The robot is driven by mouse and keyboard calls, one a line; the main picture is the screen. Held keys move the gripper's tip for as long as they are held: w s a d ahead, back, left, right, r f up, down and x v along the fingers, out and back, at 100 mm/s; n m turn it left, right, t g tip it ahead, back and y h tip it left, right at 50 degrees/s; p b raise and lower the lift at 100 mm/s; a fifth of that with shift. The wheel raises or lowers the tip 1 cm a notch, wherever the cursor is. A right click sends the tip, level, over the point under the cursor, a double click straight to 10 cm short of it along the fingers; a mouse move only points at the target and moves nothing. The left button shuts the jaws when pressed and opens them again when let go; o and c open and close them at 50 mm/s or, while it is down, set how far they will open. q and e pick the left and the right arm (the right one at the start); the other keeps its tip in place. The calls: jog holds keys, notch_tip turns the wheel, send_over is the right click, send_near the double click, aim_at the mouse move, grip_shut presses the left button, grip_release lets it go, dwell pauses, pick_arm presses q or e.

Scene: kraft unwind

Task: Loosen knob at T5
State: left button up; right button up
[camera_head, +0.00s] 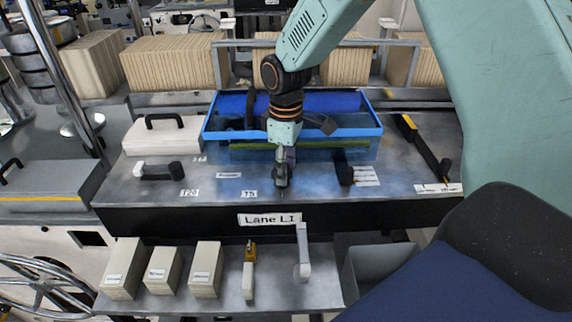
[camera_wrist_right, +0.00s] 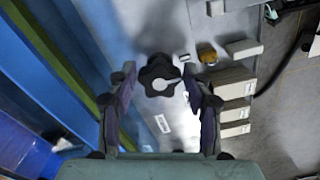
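My right gripper (camera_wrist_right: 160,82) is open, with a gap visible on each side of the knob. How far the fingertips stand above it I cannot tell. In the head view my right gripper (camera_head: 282,178) points down at the panel, just right of the T5 label (camera_head: 249,194), and hides the knob there. My left gripper is not in view.
A blue bin (camera_head: 368,132) stands behind my right gripper; its blue wall (camera_wrist_right: 45,75) runs close to the left finger in the wrist view. A black lever (camera_head: 343,168) and a black-handled white box (camera_head: 163,134) flank it. A lower shelf (camera_head: 220,303) holds several boxes.

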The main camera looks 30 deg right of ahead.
jog(key=shift+w+a, duration=0.1)
jog(key=shift+c, duration=1.4)
jog(key=c, duration=0.4)
